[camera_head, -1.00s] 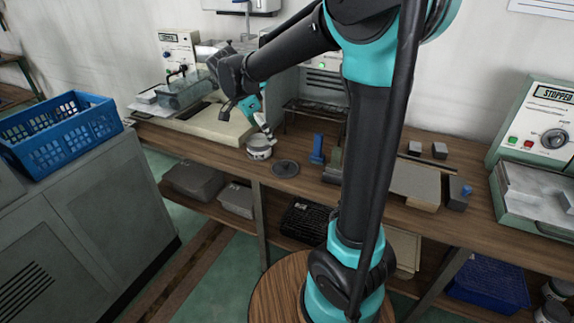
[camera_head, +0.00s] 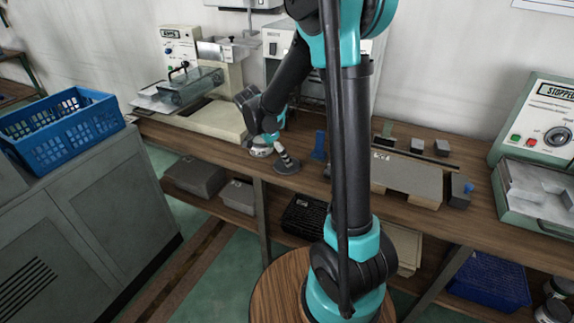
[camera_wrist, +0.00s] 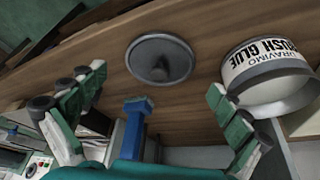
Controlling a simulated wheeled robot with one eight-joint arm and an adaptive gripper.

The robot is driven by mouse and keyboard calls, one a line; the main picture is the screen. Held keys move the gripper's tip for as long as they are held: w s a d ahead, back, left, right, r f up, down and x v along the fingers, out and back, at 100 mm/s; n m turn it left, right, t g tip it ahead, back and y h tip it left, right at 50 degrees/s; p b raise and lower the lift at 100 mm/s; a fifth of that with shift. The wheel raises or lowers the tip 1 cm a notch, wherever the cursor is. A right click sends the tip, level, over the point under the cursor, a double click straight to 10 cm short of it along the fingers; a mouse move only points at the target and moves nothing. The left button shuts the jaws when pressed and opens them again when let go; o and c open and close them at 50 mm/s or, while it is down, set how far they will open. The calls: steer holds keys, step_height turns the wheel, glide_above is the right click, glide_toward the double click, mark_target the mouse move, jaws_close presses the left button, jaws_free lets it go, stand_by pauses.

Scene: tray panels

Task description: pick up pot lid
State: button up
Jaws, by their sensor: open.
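The pot lid is a dark grey round disc with a knob; it lies flat on the wooden bench in the head view (camera_head: 284,170) and shows in the wrist view (camera_wrist: 178,62). My gripper (camera_head: 287,161) is just above the lid in the head view. In the wrist view my gripper (camera_wrist: 155,88) has its green-padded fingers spread wide, with nothing between the tips. The lid appears ahead of the fingertips. The white glue pot (camera_wrist: 268,70) stands open beside the lid, near the right finger; in the head view it is partly hidden behind my arm (camera_head: 261,151).
A blue upright tool (camera_head: 319,146) stands on the bench right of the lid; it also shows in the wrist view (camera_wrist: 136,124). Farther right are a flat board (camera_head: 408,178) and small grey blocks. A blue crate (camera_head: 60,130) sits on the left cabinet.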

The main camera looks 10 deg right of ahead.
mark_target(284, 165)
steer(key=shift+x, duration=1.95)
steer(key=shift+r, duration=0.1)
steer(key=shift+c, duration=0.5)
steer(key=c, duration=0.9)
